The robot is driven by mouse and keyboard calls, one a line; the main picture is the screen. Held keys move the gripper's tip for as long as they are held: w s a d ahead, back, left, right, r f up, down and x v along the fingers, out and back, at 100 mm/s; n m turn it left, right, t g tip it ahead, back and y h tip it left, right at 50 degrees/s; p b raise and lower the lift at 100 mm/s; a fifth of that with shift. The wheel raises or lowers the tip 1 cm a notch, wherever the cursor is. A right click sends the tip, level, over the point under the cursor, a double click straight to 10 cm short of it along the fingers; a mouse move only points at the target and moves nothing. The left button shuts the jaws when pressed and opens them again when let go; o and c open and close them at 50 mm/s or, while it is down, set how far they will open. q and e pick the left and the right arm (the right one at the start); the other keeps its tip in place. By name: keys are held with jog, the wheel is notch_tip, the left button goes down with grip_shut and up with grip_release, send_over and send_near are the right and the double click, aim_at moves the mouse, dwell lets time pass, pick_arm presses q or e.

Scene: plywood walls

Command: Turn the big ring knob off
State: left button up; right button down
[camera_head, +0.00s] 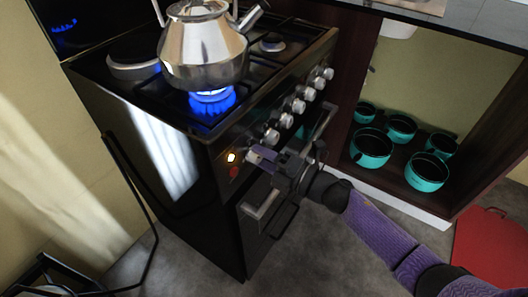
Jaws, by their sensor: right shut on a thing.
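A black stove (190,140) stands at the centre left with a row of silver knobs along its front panel. The nearest knob (257,154) is at the left end of the row, partly hidden by my right gripper. My right gripper (262,155) comes in from the lower right and is shut on this knob. A blue flame (212,101) burns on the front burner under a shiny metal kettle (205,50). An orange light (231,157) glows beside the knob. I cannot tell which knob is the big ring knob. My left gripper is not in view.
An oven door handle (262,204) sticks out below the panel, close to my right gripper. An open cabinet with several teal pots (371,148) is at the right. A red object (488,248) lies on the floor at the right.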

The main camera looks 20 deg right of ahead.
jog(key=m+p, duration=0.3)
jog(key=m, duration=0.4)
jog(key=shift+m+t, duration=0.3)
jog(key=shift+m, duration=0.1)
jog(key=shift+f, duration=0.1)
jog(key=shift+m, duration=0.3)
